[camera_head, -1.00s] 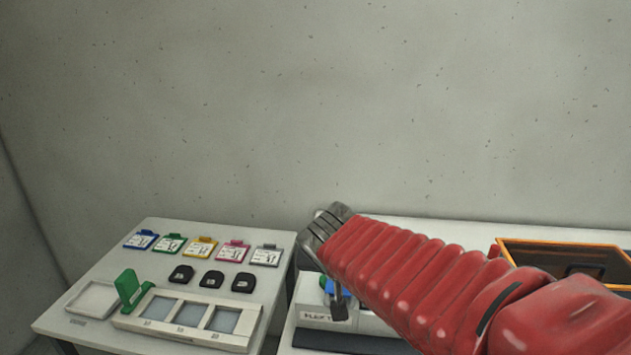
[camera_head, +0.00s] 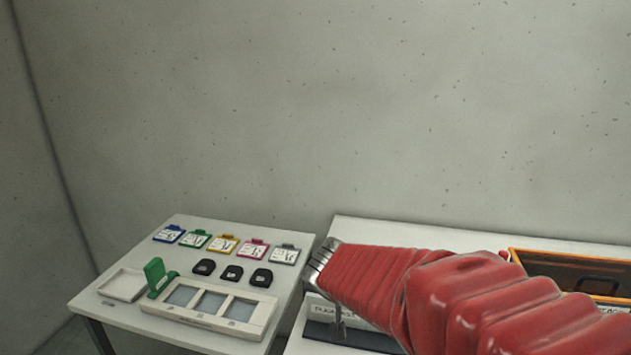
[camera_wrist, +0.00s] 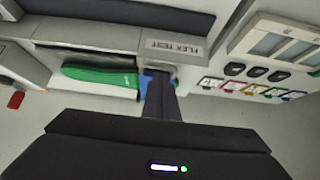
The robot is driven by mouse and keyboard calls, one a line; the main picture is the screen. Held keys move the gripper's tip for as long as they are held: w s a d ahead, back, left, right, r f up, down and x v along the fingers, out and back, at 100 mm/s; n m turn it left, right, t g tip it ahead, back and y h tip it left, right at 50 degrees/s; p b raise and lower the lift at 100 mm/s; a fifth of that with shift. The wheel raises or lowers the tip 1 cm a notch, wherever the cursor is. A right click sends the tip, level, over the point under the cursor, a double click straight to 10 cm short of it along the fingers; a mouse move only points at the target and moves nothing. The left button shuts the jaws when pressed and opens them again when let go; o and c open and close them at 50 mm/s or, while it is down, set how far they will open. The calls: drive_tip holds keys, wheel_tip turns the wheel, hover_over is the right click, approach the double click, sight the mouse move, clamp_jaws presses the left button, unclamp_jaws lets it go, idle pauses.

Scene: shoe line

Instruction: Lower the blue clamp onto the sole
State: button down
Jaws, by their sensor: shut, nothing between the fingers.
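In the wrist view, the green sole (camera_wrist: 98,75) lies in the recess of the flex test station (camera_wrist: 185,47). Blue parts of the clamp (camera_wrist: 184,92) show beside the sole's right end, partly hidden behind my fingers. My gripper (camera_wrist: 160,76) is shut and empty, its dark fingers in front of the clamp. I cannot tell whether they touch it. In the head view, my gripper (camera_head: 338,322) points down over the station, and my red arm hides the clamp and sole.
The left table (camera_head: 120,318) holds a white fixture (camera_head: 180,321) with several grey windows, a green upright part (camera_head: 156,276), black pieces (camera_head: 232,273) and coloured tags (camera_head: 223,244). An orange-rimmed bin (camera_head: 560,257) stands at the right. A wall closes the back.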

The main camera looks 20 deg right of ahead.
drive_tip(key=shift+r, duration=0.1)
idle(0.3)
drive_tip(key=s+a+f, duration=0.1)
drive_tip(key=s+a, duration=0.4)
drive_tip(key=s, duration=0.3)
idle(0.6)
drive_tip(key=shift+a+f, duration=0.1)
idle(0.4)
drive_tip(key=s+a+r+n+y, duration=0.2)
drive_tip(key=s+n, duration=0.1)
drive_tip(key=s, duration=0.2)
drive_tip(key=s+a+r+n+g+y, duration=0.1)
drive_tip(key=s+a+r+n+y, duration=0.1)
drive_tip(key=s, duration=0.4)
drive_tip(key=shift+a+r+n, duration=0.75)
drive_tip(key=shift+r+n, duration=0.05)
drive_tip(key=shift+r, duration=0.05)
